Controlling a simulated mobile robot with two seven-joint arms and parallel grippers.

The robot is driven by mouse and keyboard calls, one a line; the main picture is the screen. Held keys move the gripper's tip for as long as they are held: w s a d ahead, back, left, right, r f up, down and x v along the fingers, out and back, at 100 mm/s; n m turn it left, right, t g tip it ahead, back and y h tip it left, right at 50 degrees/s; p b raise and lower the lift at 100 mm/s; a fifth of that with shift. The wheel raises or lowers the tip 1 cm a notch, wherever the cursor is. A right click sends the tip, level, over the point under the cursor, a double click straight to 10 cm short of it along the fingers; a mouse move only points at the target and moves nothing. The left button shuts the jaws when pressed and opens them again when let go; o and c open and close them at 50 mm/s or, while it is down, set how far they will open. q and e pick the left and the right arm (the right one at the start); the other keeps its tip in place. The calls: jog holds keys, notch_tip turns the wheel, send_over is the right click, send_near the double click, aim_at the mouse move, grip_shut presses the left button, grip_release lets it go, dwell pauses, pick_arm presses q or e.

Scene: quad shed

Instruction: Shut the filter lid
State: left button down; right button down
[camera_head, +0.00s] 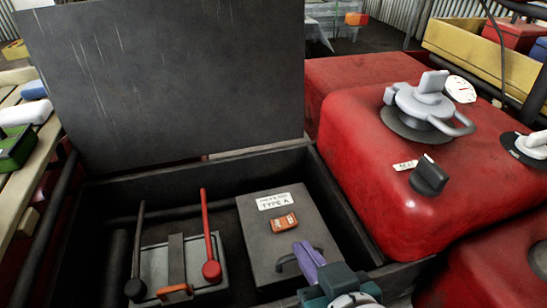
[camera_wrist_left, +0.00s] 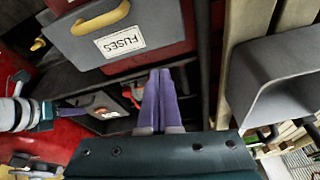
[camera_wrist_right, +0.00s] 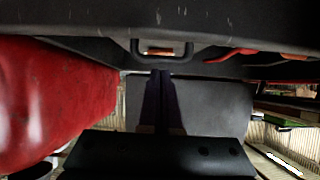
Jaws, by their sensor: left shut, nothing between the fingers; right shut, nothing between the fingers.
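A grey filter box (camera_head: 285,228) with a white "TYPE A" label, an orange piece and a dark loop handle sits inside a black bin (camera_head: 318,165). The bin's large dark lid (camera_head: 170,75) stands open behind it. I cannot tell for sure which one is the filter lid. My right gripper (camera_head: 306,254) is shut and empty beside the box's handle; touching is unclear. In the right wrist view the handle (camera_wrist_right: 135,48) is just beyond the fingertips (camera_wrist_right: 162,73). My left gripper (camera_wrist_left: 157,72) is shut and empty, outside the head view.
A red tank (camera_head: 375,130) with a grey cap (camera_head: 425,100) stands right of the bin. Two levers, one red (camera_head: 206,230) and one dark (camera_head: 138,250), rise left of the box. In the left wrist view a grey "FUSES" container (camera_wrist_left: 90,30) is close to the left gripper.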

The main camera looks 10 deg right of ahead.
pick_arm(q)
jog(key=shift+f+b, duration=1.5)
jog(key=shift+f, duration=0.05)
jog(key=shift+d+r, duration=0.1)
jog(key=shift+w, duration=0.1)
jog(key=shift+r, duration=0.1)
